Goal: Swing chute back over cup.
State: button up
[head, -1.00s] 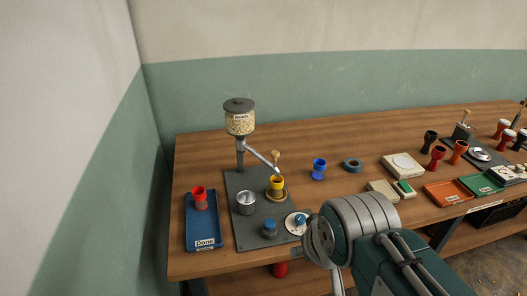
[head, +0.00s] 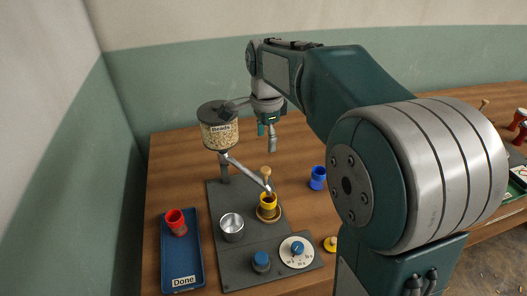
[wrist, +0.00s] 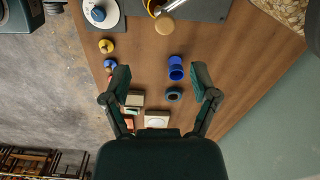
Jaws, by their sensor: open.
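The grey chute (head: 246,172) slopes down from the bead hopper (head: 219,130) to a spot just above the yellow drum cup (head: 268,208) in the head view. A wooden knob (head: 266,173) stands up near its lower end; the knob also shows in the wrist view (wrist: 164,24). The yellow cup sits upright in a round tan holder. My gripper (head: 267,138) hangs in the air behind and above the chute in the head view. In the wrist view my gripper (wrist: 160,90) is open and empty, its two fingers wide apart. Nothing touches the knob.
A steel cup (head: 232,228), blue knob (head: 261,262) and white dial (head: 299,252) are on the dark base plate. A blue tray (head: 182,281) marked Done holds a red drum (head: 176,222). A blue drum (head: 317,178) stands to the right. A dark ring (wrist: 173,94) lies near it.

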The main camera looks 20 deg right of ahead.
aim_at(265, 169)
jog(key=shift+m, duration=0.3)
jog(key=f, duration=0.7)
jog(key=w+f, duration=0.1)
jog(key=f, duration=0.3)
jog(key=shift+d+f, duration=0.1)
grip_shut()
